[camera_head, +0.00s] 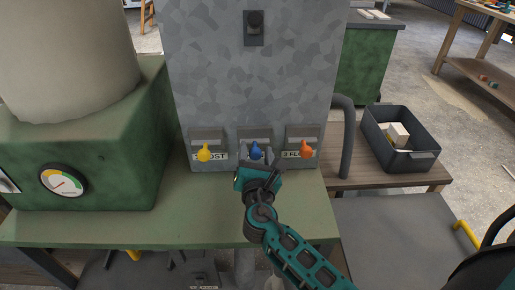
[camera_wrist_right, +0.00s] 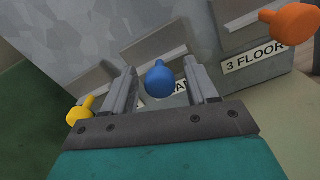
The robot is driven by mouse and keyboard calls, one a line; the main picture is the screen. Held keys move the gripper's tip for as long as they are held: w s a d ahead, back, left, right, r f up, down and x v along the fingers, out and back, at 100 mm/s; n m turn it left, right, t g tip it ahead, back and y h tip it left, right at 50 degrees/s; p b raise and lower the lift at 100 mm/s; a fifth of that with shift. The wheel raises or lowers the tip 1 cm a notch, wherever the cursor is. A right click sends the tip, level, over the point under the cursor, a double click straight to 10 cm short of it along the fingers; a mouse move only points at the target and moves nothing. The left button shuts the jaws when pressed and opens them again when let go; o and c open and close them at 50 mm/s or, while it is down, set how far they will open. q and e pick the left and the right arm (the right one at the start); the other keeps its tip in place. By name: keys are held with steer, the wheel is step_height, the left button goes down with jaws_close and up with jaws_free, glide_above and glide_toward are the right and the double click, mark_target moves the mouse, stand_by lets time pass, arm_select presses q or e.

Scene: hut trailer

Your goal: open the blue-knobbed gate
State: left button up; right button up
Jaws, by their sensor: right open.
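The blue knob (camera_head: 256,151) is on the middle gate (camera_head: 255,134) at the foot of the grey metal cabinet. In the right wrist view the blue knob (camera_wrist_right: 160,79) sits between the two fingers, with a gap visible on each side. My right gripper (camera_head: 257,164) is open around it; it also shows in the right wrist view (camera_wrist_right: 165,85). The label behind the blue knob is mostly hidden by the knob and a finger. My left gripper is not in view.
A yellow knob (camera_head: 205,153) is on the gate to the left and an orange knob (camera_head: 306,149) on the gate to the right, labelled "3 FLOOR". A green machine with a gauge (camera_head: 64,181) stands left. A dark bin (camera_head: 404,136) and a grey pipe (camera_head: 347,140) are right.

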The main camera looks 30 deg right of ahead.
steer(key=shift+w, duration=0.1)
stand_by(0.3)
steer(key=shift+r, duration=0.1)
jaws_close()
stand_by(0.3)
